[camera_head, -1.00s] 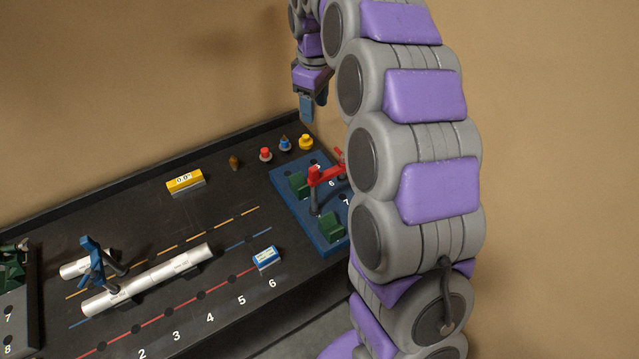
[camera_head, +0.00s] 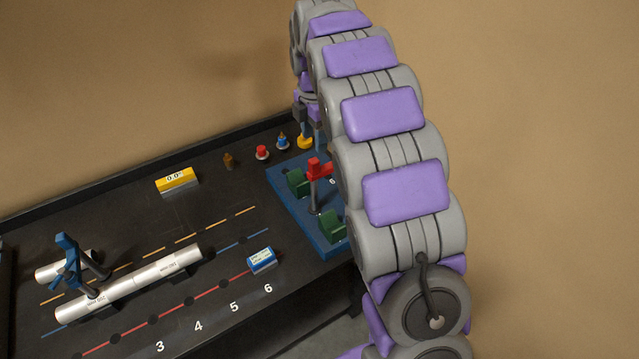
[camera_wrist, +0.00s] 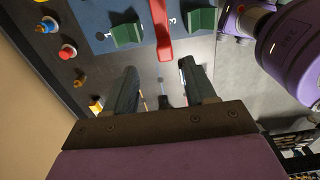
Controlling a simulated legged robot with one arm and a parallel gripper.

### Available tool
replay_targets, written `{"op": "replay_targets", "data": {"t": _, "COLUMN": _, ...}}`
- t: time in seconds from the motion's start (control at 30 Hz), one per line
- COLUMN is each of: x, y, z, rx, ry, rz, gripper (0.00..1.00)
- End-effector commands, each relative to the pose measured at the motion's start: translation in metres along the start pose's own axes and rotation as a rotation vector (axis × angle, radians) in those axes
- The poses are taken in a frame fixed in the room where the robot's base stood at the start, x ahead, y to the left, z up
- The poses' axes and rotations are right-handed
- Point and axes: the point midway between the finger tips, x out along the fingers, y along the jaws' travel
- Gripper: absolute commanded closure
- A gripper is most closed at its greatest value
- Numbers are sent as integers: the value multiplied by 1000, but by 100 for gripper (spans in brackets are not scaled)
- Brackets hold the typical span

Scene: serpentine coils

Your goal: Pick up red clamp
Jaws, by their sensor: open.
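The red clamp (camera_head: 318,168) stands upright on a blue board (camera_head: 290,203) at the right end of the black table, between green blocks. Its right part is hidden behind my arm in the head view. In the wrist view the clamp's red bar (camera_wrist: 161,30) shows at the top middle, ahead of the gap between my fingers. My gripper (camera_wrist: 160,82) is open and empty, with its two fingers apart and not touching the clamp. In the head view my gripper (camera_head: 307,124) is partly hidden by my arm, behind the clamp near the table's back edge.
Green blocks (camera_wrist: 125,34) (camera_wrist: 201,20) flank the clamp closely. Red (camera_head: 262,153), blue (camera_head: 282,142) and yellow (camera_head: 305,142) knobs stand near the back edge. A blue clamp (camera_head: 70,262) holds silver tubes (camera_head: 150,278) at the left.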

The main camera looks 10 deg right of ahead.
Motion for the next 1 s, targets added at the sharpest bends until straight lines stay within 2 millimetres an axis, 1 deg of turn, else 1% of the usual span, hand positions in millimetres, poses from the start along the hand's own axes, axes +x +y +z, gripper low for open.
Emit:
{"op": "replay_targets", "data": {"t": 0.03, "x": 13, "y": -2, "z": 0, "rx": 1, "ry": 1, "rz": -7, "gripper": 45}}
{"op": "replay_targets", "data": {"t": 0.1, "x": 27, "y": -3, "z": 1, "rx": 1, "ry": 2, "rz": -7, "gripper": 45}}
{"op": "replay_targets", "data": {"t": 0.3, "x": 57, "y": -2, "z": 2, "rx": 2, "ry": 2, "rz": -6, "gripper": 45}}
{"op": "replay_targets", "data": {"t": 0.57, "x": 69, "y": -2, "z": 1, "rx": 2, "ry": 0, "rz": -2, "gripper": 45}}
{"op": "replay_targets", "data": {"t": 0.67, "x": 80, "y": -3, "z": 1, "rx": 3, "ry": 0, "rz": -3, "gripper": 45}}
{"op": "replay_targets", "data": {"t": 0.8, "x": 102, "y": -4, "z": 2, "rx": 2, "ry": -1, "rz": -5, "gripper": 45}}
{"op": "replay_targets", "data": {"t": 0.9, "x": 114, "y": -4, "z": 2, "rx": 2, "ry": 0, "rz": -4, "gripper": 45}}
{"op": "replay_targets", "data": {"t": 1.0, "x": 117, "y": -4, "z": 2, "rx": 2, "ry": 1, "rz": -3, "gripper": 45}}
